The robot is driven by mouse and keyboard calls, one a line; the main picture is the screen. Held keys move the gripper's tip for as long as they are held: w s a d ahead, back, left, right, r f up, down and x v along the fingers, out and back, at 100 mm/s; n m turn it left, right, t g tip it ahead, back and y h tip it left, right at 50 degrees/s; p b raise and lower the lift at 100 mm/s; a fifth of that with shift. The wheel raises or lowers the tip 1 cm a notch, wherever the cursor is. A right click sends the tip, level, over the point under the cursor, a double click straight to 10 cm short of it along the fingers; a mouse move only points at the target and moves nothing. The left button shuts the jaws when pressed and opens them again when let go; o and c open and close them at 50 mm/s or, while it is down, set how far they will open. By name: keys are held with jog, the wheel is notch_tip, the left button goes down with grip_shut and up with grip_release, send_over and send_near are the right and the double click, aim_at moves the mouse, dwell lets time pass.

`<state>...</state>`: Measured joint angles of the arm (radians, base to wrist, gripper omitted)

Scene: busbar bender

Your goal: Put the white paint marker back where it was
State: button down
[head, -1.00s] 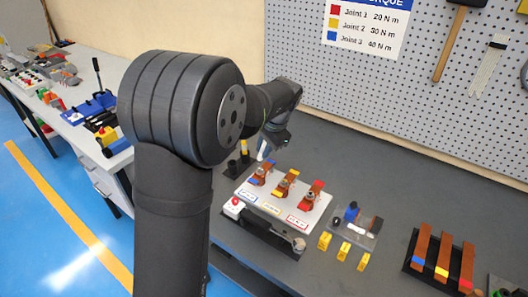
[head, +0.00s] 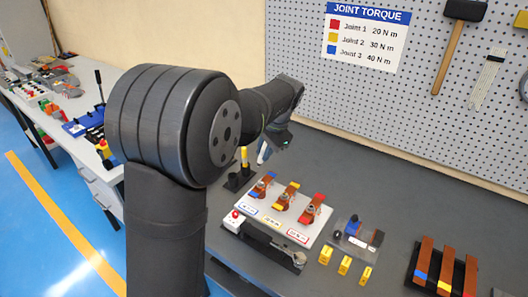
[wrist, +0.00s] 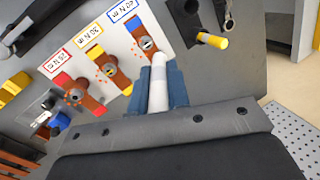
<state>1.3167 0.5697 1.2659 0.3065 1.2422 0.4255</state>
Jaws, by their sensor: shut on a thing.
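My gripper (wrist: 160,88) is shut on the white paint marker (wrist: 157,84), which sits between its blue fingers with its pale end pointing away from the wrist. In the head view the marker (head: 264,151) hangs below my gripper (head: 271,143), above the bench and right of a black holder (head: 236,182). In the wrist view a yellow-ended tool (wrist: 213,40) stands near the marker, to its right, by black holder parts. The marker appears clear of the holder. Its far side is hidden by the fingers.
A white board (head: 253,208) with several copper bars and torque labels lies just in front of the marker. Yellow blocks (head: 344,265), a clear tray (head: 357,239) and a rack of colour-tipped bars (head: 441,268) are to the right. A pegboard (head: 430,110) stands behind.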

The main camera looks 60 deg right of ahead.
jog(key=n, duration=0.1)
jog(key=n+g, duration=0.1)
jog(key=f+n, duration=0.1)
jog(key=n, duration=0.1)
jog(key=shift+w+a+g+y, duration=0.1)
jog(key=shift+w+g+y, duration=0.2)
jog(key=shift+w+g, duration=0.1)
jog(key=n, duration=0.1)
jog(key=n+g, duration=0.1)
jog(key=n, duration=0.2)
jog(key=shift+w+f+n, duration=0.3)
jog(key=shift+f, duration=0.05)
jog(key=shift+g, duration=0.3)
jog(key=shift+w+a+f, duration=0.1)
jog(key=shift+w+f, duration=2.65)
jog(key=shift+w, duration=0.15)
jog(key=shift+w+a+f, duration=0.1)
jog(key=shift+w+f, duration=2.65)
jog(key=shift+w, duration=0.15)
jog(key=shift+f, duration=0.1)
jog(key=c, duration=1.4)
grip_release()
jog(key=shift+o, duration=0.2)
